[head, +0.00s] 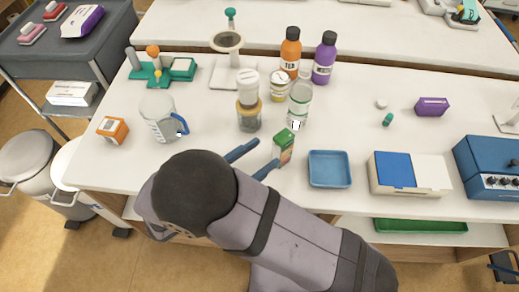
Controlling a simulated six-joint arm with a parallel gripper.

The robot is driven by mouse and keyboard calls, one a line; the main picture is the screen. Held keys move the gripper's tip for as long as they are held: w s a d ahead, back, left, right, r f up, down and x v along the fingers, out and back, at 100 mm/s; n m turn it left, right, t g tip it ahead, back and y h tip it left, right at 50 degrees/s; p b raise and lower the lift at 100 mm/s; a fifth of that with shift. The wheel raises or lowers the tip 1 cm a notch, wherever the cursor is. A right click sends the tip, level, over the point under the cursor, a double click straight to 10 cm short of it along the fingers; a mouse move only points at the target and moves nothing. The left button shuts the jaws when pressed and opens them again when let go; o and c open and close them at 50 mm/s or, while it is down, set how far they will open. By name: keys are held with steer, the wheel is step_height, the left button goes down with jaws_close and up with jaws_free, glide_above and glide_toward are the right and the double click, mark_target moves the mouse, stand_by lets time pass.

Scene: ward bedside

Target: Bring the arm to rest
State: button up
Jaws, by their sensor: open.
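My arm reaches in from the bottom of the head view, over the front edge of the white table (105,165). My gripper (262,160) is open, its two blue fingers spread low over the table near its front. A small green carton (284,146) stands just right of the fingers, close to the lower fingertip; I cannot tell whether they touch. The gripper's palm is hidden behind my arm.
A blue tray (329,169) lies right of the carton. A jug (160,117) and an orange-white box (113,130) stand left. Jars (248,115), a clear bottle (300,100), and orange (290,52) and purple (325,60) bottles stand behind. Some table is clear right of centre.

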steer(key=w+a+r+t+y+p, duration=0.35)
steer(key=w+a+r+y, duration=0.25)
steer(key=w+a+r, duration=0.5)
steer(key=w+d+r+n+y+p, duration=0.45)
steer(key=w+r+y, duration=0.45)
steer(key=w, duration=0.4)
steer(key=s+d+f+n+g+p, duration=0.2)
steer(key=s+d+g, duration=0.15)
steer(key=d, duration=0.45)
steer(key=s+d+f+n+g+p, duration=0.2)
steer(key=s+d+n+g, duration=0.15)
steer(key=d, duration=0.55)
steer(key=s+d+f+g+h+b, duration=0.1)
steer(key=s+d+f+g+b, duration=0.1)
steer(key=s+d+f+g, duration=0.2)
steer(key=s+d+f+m+g+h+b, duration=0.1)
steer(key=s+d+f+g, duration=0.3)
steer(key=s+f, duration=0.7)
steer(key=s+g+b, duration=0.1)
steer(key=s, duration=0.5)
steer(key=shift+s+d+f, duration=0.15)
steer(key=shift+d, duration=0.05)
